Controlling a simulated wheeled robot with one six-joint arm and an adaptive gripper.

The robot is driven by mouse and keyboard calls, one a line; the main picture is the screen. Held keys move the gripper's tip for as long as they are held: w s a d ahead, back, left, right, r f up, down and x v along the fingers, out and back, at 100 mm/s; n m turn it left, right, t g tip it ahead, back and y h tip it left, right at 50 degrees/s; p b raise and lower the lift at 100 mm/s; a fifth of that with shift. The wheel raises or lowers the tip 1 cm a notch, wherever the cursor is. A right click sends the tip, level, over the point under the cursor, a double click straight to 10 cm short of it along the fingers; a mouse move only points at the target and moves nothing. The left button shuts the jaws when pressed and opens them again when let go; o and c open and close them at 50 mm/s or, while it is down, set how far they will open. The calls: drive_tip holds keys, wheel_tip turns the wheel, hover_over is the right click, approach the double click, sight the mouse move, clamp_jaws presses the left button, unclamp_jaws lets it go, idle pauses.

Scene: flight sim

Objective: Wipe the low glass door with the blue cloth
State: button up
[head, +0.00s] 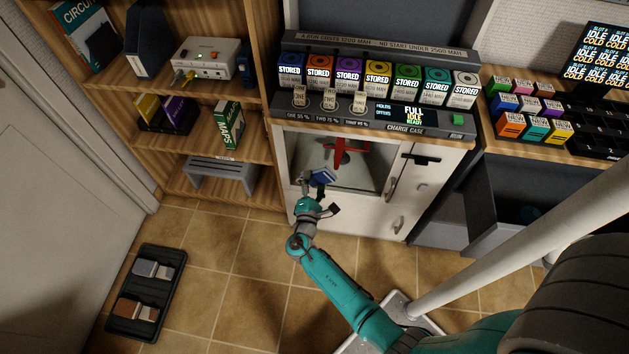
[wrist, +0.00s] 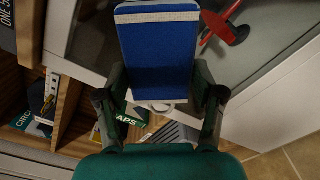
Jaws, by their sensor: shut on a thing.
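My gripper (head: 319,187) is shut on the blue cloth (head: 324,175), a thick blue pad with a pale strip across its far end. In the wrist view the cloth (wrist: 158,60) sits between the two fingers of my gripper (wrist: 161,88). The low glass door (head: 366,172) is a dark pane in a white frame, below the charge case. The cloth is in front of the pane's lower left part; I cannot tell if it touches. The pane also shows in the wrist view (wrist: 255,58). A red object (head: 345,152) shows behind the glass.
A wooden shelf (head: 205,145) with books and a grey box stands left of the door. A black tray (head: 146,290) with brush-like blocks lies on the floor at left. An open drawer (head: 500,215) juts out at right. Tiled floor (head: 235,270) is clear before the shelf.

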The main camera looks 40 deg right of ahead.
drive_tip(key=shift+v, duration=1.5)
